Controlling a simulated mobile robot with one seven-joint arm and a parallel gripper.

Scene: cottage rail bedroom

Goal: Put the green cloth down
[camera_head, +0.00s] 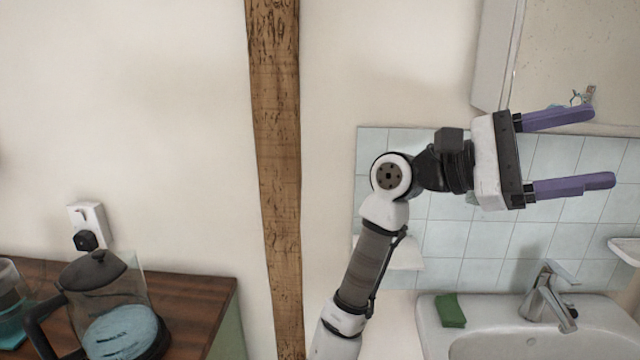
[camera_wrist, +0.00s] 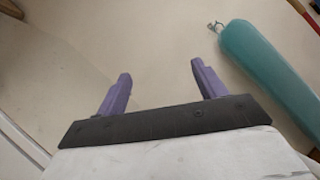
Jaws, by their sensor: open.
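The green cloth (camera_head: 450,311), a small folded-looking green block, lies on the left rim of the white sink (camera_head: 500,340). My gripper (camera_head: 604,147) is high above the sink, in front of the tiled wall, with its two purple fingers spread apart and pointing right. It is open, with nothing between the fingers, and well apart from the cloth. The wrist view also shows the open, empty gripper (camera_wrist: 160,68). The cloth is not visible in the wrist view.
A metal tap (camera_head: 547,297) stands at the back of the sink. A cabinet (camera_head: 575,65) hangs close above my gripper. A glass jug (camera_head: 112,310) stands on the wooden counter (camera_head: 200,300) at left. A long teal object (camera_wrist: 265,65) lies right of the fingers in the wrist view.

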